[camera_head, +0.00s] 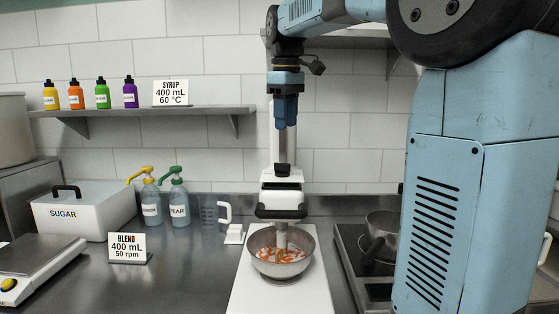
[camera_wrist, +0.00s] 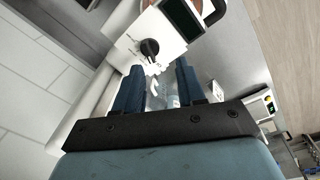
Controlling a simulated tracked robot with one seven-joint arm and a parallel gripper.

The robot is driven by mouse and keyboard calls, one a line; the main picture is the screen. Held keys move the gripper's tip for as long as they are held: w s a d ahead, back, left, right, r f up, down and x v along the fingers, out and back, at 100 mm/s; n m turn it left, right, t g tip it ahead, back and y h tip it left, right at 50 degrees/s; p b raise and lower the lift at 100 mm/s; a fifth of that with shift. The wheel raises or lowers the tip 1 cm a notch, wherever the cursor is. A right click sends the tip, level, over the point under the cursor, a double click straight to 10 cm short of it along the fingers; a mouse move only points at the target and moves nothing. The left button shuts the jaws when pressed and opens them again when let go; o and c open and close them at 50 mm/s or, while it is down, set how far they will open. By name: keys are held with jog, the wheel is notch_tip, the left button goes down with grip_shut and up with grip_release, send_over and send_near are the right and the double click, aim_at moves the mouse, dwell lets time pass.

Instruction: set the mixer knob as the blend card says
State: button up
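The mixer (camera_head: 282,180) is white and stands over a steel bowl (camera_head: 258,262) holding orange and white pieces. In the wrist view, its black round knob (camera_wrist: 149,47) sits on a white panel beside a dark display (camera_wrist: 183,18). The knob's setting and the display's reading cannot be made out. The blend card (camera_head: 127,246) reads "BLEND 400 mL 50 rpm". My gripper (camera_head: 285,125) points down above the mixer, apart from it. In the wrist view, my gripper's (camera_wrist: 158,72) two blue fingers stand apart with nothing held between them, and the knob lies beyond their tips.
A sugar bin (camera_head: 85,215), two pump bottles (camera_head: 152,208) and a measuring jug (camera_head: 209,212) stand left of the mixer. A shelf (camera_head: 140,110) above carries several coloured bottles and a syrup card (camera_head: 171,93). A pan (camera_head: 375,245) is on the right.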

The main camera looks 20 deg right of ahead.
jog(key=r+n+g, duration=0.1)
jog(key=r+n, duration=0.1)
send_over(282, 169)
jog(key=f, duration=1.4)
jog(key=shift+w+d+f, duration=0.1)
jog(key=shift+w, duration=0.2)
grip_shut()
jog(key=shift+d, duration=0.25)
jog(key=shift+a+m, duration=0.2)
jog(key=shift+m, duration=0.1)
